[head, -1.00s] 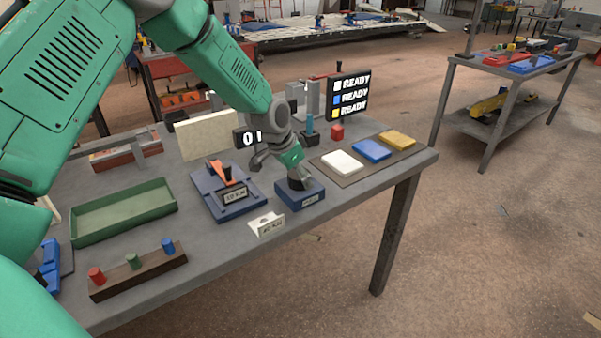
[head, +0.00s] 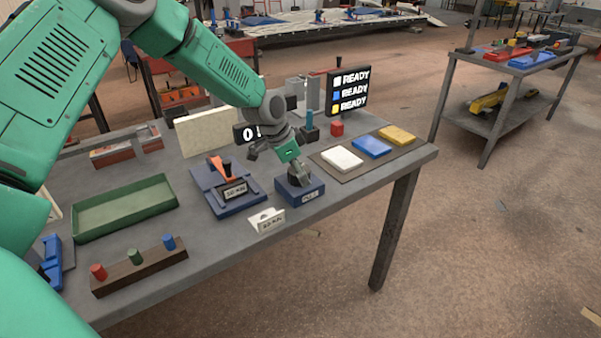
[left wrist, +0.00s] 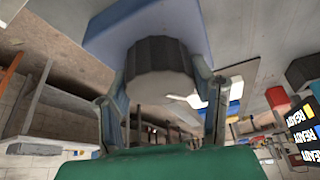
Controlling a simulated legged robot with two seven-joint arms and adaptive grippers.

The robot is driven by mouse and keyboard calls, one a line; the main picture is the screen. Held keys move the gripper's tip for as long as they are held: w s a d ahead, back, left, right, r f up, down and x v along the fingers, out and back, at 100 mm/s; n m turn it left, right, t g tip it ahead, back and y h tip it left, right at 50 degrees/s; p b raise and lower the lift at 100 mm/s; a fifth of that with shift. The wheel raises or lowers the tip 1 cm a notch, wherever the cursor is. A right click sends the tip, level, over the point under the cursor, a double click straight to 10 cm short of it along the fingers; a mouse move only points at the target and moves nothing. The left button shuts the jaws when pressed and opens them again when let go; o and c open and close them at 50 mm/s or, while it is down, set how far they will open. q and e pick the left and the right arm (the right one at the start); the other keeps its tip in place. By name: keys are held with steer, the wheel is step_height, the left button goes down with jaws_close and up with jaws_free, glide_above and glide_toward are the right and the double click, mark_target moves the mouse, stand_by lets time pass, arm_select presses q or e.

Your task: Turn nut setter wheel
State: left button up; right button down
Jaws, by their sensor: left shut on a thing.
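The nut setter is a small blue box (head: 308,192) near the front edge of the bench, with a label on its front. Its dark grey ribbed wheel (left wrist: 160,68) fills the middle of the left wrist view, with the blue box (left wrist: 135,25) behind it. My left gripper (left wrist: 162,98) has one finger on each side of the wheel and is shut on it. In the head view my left gripper (head: 297,176) comes down onto the box from above and hides most of the wheel. My right gripper is not in view.
Left of the box stands a blue fixture with an orange lever (head: 219,170). A white label stand (head: 267,221) is in front. White (head: 342,159), blue and yellow pads lie to the right. A READY display (head: 348,93) and a red block (head: 337,128) stand behind.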

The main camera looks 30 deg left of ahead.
arm_select(q)
steer(key=o, duration=1)
steer(key=shift+a, duration=0.1)
steer(key=shift+o, duration=0.8)
steer(key=shift+f, duration=0.1)
steer(key=shift+a, duration=0.1)
steer(key=shift+r, duration=0.3)
steer(key=v, duration=1.1)
steer(key=shift+s, duration=0.2)
steer(key=shift+a, duration=0.15)
